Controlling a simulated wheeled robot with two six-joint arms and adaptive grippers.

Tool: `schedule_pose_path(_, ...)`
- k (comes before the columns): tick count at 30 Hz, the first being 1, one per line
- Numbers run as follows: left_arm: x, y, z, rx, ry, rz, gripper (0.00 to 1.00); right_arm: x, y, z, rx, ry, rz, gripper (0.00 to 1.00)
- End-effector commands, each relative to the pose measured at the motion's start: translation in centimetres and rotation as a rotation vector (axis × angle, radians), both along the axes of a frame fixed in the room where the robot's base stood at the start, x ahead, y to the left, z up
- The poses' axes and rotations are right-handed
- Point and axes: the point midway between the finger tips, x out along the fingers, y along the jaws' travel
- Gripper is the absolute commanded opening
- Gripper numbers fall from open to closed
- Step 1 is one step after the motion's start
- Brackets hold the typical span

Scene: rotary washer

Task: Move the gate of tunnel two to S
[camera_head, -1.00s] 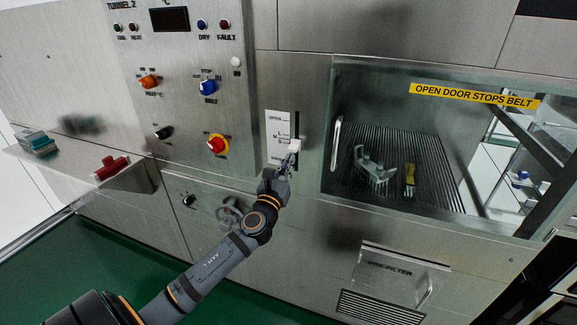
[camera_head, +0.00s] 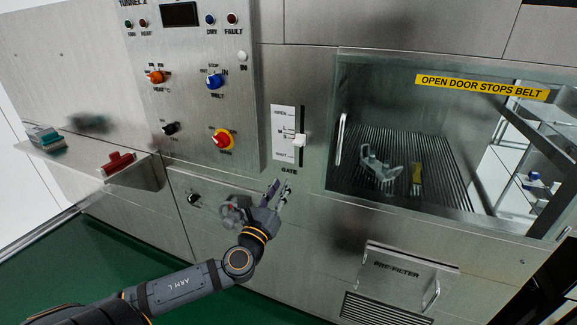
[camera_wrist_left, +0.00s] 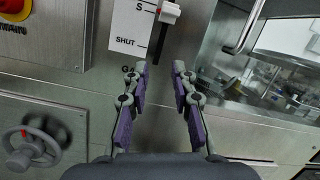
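The tunnel two gate slider (camera_head: 299,141) is a white knob in a dark vertical slot, beside a white scale plate (camera_head: 283,120) with OPEN at the top and SHUT at the bottom. In the left wrist view the knob (camera_wrist_left: 168,12) stands at the top edge, about level with the S mark on the plate (camera_wrist_left: 130,30). My left gripper (camera_head: 281,190) is below the GATE label, apart from the knob. In the left wrist view its two fingers (camera_wrist_left: 160,85) are spread with nothing between them. My right gripper does not show.
The door window (camera_head: 400,150) with its handle (camera_head: 341,138) is right of the slider. A handwheel (camera_wrist_left: 35,148) sits low on the left. Several control knobs, including a red and yellow one (camera_head: 222,139), are on the panel. A pre-filter cover (camera_head: 396,275) is lower right.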

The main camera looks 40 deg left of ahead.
Motion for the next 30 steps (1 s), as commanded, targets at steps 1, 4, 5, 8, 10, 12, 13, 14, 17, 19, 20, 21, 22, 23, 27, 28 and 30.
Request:
schedule_pose_path(1,0.2,0.0,1.4,-0.15,-0.028,-0.039,0.37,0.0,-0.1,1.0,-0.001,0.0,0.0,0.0)
schedule_pose_path(4,0.5,0.1,2.9,-0.555,-0.097,-0.125,0.5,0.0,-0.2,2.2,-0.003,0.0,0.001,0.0)
schedule_pose_path(5,0.7,0.1,3.3,-0.679,-0.117,-0.149,0.51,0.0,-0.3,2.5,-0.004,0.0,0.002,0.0)
schedule_pose_path(8,1.0,0.2,4.5,-1.096,-0.189,-0.22,0.51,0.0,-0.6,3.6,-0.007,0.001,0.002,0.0)
schedule_pose_path(10,1.2,0.2,5.4,-1.386,-0.243,-0.26,0.51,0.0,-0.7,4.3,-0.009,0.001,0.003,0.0)
schedule_pose_path(12,1.4,0.2,6.2,-1.674,-0.299,-0.292,0.51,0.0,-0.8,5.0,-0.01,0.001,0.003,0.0)
schedule_pose_path(13,1.5,0.2,6.5,-1.797,-0.325,-0.302,0.51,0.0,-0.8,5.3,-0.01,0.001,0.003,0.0)
schedule_pose_path(14,1.5,0.2,6.8,-1.915,-0.351,-0.311,0.51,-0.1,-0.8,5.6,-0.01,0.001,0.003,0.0)
schedule_pose_path(17,1.7,0.2,7.6,-2.27,-0.439,-0.328,0.51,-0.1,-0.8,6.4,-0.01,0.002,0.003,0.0)
schedule_pose_path(19,1.8,0.1,8.0,-2.465,-0.497,-0.331,0.51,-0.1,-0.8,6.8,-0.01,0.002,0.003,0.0)
schedule_pose_path(20,1.8,0.1,8.1,-2.535,-0.519,-0.331,0.51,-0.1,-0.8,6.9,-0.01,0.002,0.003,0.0)
schedule_pose_path(21,1.8,0.1,8.2,-2.612,-0.544,-0.33,0.51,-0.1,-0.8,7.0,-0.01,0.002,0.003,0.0)
schedule_pose_path(22,1.9,0.1,8.3,-2.658,-0.56,-0.328,0.51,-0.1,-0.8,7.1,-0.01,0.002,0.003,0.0)
schedule_pose_path(23,1.9,0.1,8.3,-2.695,-0.573,-0.327,0.51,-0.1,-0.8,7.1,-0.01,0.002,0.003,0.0)
schedule_pose_path(27,1.9,0.1,8.2,-2.773,-0.603,-0.325,0.51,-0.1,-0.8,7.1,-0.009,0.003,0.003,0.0)
schedule_pose_path(28,1.9,0.1,8.2,-2.776,-0.605,-0.326,0.51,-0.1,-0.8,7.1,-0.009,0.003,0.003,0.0)
schedule_pose_path(30,2.0,0.2,8.1,-2.775,-0.607,-0.326,0.51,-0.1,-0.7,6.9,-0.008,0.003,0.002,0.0)
